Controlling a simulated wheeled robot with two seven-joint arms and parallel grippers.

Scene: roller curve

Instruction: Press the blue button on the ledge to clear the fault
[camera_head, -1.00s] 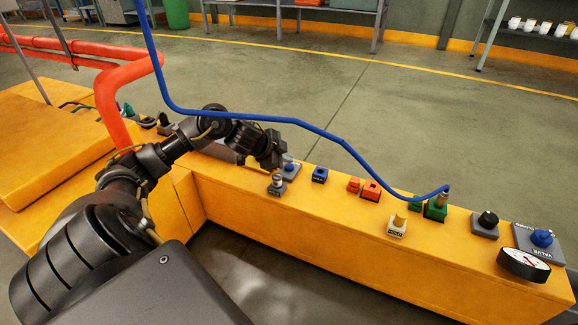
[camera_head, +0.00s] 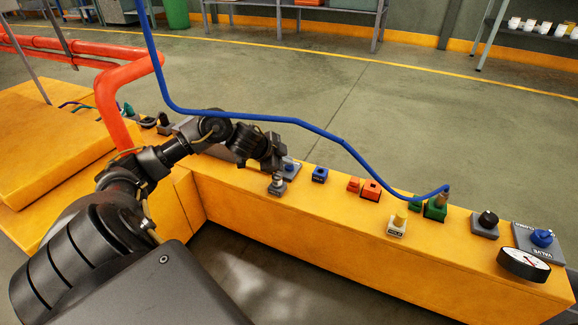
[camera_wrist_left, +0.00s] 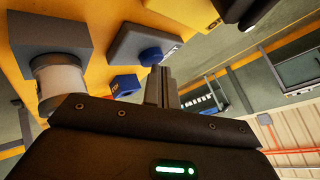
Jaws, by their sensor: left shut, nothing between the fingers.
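The blue button (camera_wrist_left: 151,56) sits on a grey base in the left wrist view. In the head view the grey base (camera_head: 291,169) stands on the yellow ledge (camera_head: 330,192), and my gripper partly covers the button. My left gripper (camera_head: 277,167) is over the near left side of that base. Its closed fingers (camera_wrist_left: 161,86) are empty and appear close beside the button in the wrist view. I cannot tell whether they touch it. My right gripper is not in view.
A silver-topped grey fitting (camera_head: 277,184) stands close to the gripper. A blue block (camera_head: 320,175), orange blocks (camera_head: 371,190) and a blue valve knob (camera_head: 542,237) lie farther right.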

